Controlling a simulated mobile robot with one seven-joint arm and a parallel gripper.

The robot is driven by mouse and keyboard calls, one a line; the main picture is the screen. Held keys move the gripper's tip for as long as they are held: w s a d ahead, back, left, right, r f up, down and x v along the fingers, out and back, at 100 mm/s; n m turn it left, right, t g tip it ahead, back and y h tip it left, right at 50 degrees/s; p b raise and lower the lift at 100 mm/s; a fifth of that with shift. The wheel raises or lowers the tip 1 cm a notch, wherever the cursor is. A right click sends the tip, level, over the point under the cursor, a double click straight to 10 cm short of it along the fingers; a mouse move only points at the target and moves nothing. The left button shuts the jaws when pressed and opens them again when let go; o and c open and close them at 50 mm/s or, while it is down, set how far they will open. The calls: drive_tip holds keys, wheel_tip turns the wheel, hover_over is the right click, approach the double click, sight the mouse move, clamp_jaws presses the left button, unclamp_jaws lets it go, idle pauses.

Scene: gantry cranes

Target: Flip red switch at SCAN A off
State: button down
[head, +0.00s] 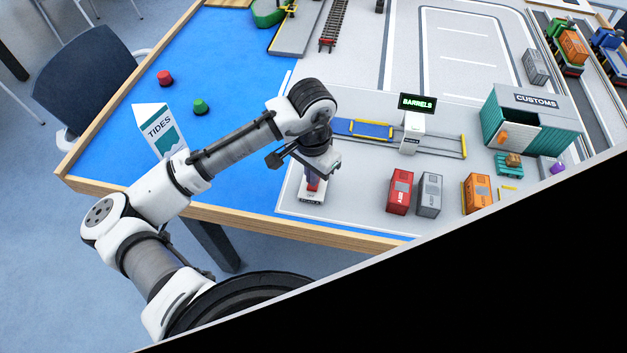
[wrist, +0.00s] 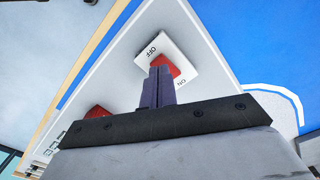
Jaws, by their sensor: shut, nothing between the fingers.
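A white switch box (head: 312,198) stands near the table's front edge, below my wrist; its small label is too small to read surely. In the wrist view a red switch (wrist: 173,66) sits on a white plate marked OFF at its upper left and ON at its lower right. My gripper (wrist: 160,72) is shut and empty, its fingertips over this switch and covering part of it. I cannot tell whether they touch it or which way it is tipped. A second red part (wrist: 98,112) shows at the lower left, partly hidden by my gripper.
Right of the switch box stand a red container (head: 399,192), a grey container (head: 429,195) and a BARRELS sign (head: 417,102) on a white post. A TIDES board (head: 158,130) and red and green buoys are left of my arm. A wooden edge (head: 250,220) borders the table.

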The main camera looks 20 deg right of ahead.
drive_tip(key=shift+f+b, duration=0.7)
drive_tip(key=shift+f, duration=0.3)
idle(0.9)
drive_tip(key=shift+r, duration=0.1)
wheel_tip(320, 180, up, 7)
drive_tip(key=p, duration=0.6)
idle(0.7)
